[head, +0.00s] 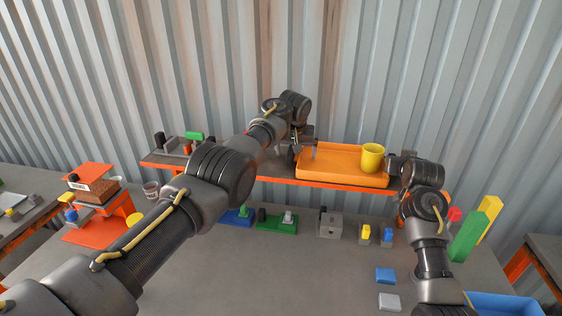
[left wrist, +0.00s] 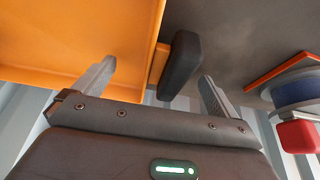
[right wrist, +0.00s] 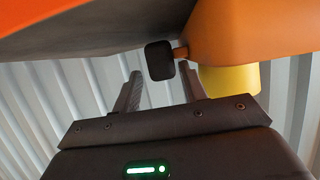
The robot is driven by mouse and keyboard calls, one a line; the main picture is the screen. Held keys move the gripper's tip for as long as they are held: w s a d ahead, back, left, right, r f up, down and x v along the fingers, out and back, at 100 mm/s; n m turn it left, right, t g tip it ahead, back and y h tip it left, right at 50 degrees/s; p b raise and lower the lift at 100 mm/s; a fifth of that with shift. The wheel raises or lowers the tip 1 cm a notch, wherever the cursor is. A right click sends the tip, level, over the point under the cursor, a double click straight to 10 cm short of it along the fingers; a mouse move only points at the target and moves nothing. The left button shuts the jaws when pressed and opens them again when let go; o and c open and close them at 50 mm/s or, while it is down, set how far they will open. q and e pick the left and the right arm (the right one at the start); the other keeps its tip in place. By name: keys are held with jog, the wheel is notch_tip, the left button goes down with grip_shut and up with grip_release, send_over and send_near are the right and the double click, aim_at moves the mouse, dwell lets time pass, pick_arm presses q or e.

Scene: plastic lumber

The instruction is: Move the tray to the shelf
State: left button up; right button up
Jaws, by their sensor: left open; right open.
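The orange tray (head: 335,163) rests on the raised shelf (head: 320,186) at the back, with a yellow cup (head: 372,157) upright near its right end. My left gripper (head: 304,146) is open at the tray's left end. In the left wrist view, the dark tray handle (left wrist: 181,66) lies between the spread fingers, which are not closed on it. My right gripper (head: 395,163) is at the tray's right end. In the right wrist view its fingers are open, with the other dark handle (right wrist: 160,61) between or just beyond their tips.
A corrugated metal wall stands behind. Grey tools and a green block (head: 194,136) sit on the shelf's left end. Several small coloured blocks and fixtures, a blue block (head: 385,275) among them, lie on the workbench (head: 280,270). Tall green and yellow bars (head: 467,237) stand at right.

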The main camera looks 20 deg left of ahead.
pick_arm(q)
jog(key=v, duration=1.2)
pick_arm(e)
jog(key=o, duration=0.8)
jog(key=a+v, duration=0.1)
jog(key=v, duration=1.1)
jog(key=shift+d, duration=0.4)
